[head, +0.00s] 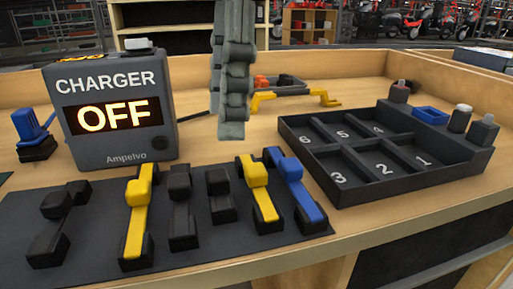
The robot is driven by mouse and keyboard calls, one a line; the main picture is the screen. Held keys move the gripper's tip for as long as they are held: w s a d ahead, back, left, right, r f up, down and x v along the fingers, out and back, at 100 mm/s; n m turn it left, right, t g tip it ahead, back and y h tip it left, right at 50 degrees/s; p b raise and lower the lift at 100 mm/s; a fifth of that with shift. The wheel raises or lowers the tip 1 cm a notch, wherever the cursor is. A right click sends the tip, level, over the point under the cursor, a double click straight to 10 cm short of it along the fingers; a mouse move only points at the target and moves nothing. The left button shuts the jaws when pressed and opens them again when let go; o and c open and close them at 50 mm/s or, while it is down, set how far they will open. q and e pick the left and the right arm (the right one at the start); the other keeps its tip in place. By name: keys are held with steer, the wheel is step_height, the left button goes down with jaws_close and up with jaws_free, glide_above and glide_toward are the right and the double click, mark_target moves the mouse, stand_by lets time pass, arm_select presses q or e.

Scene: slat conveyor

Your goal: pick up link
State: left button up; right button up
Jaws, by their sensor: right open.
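Several link-like pieces lie in a row on a dark mat (95,262): a black one (58,225) at the left, a yellow-and-black one (138,212), a black one (181,208), a shorter black one (220,196), another yellow-and-black one (260,192) and a blue-and-black one (297,190) at the right. My right gripper (232,120) hangs from above, fingers down, above and behind the mat's right half. It is seen nearly edge-on, open, and apart from all the pieces. My left gripper is not in view.
A charger box (122,157) reading OFF stands at the left, beside a blue-and-black clamp-like item (35,130). A black tray (335,198) with numbered compartments is at the right, with small holders behind. A yellow-handled item (325,97) lies at the back.

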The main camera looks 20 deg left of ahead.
mark_target(249, 169)
steer(key=shift+t+h, duration=0.4)
steer(key=shift+h, duration=0.1)
steer(key=f, duration=0.2)
steer(key=w+d+f, duration=0.1)
steer(key=f, duration=0.4)
steer(key=shift+w+d+f, duration=0.15)
steer(key=shift+d+f, duration=0.2)
steer(key=shift+f, duration=0.05)
steer(key=c, duration=1.1)
steer(key=shift+r, duration=0.1)
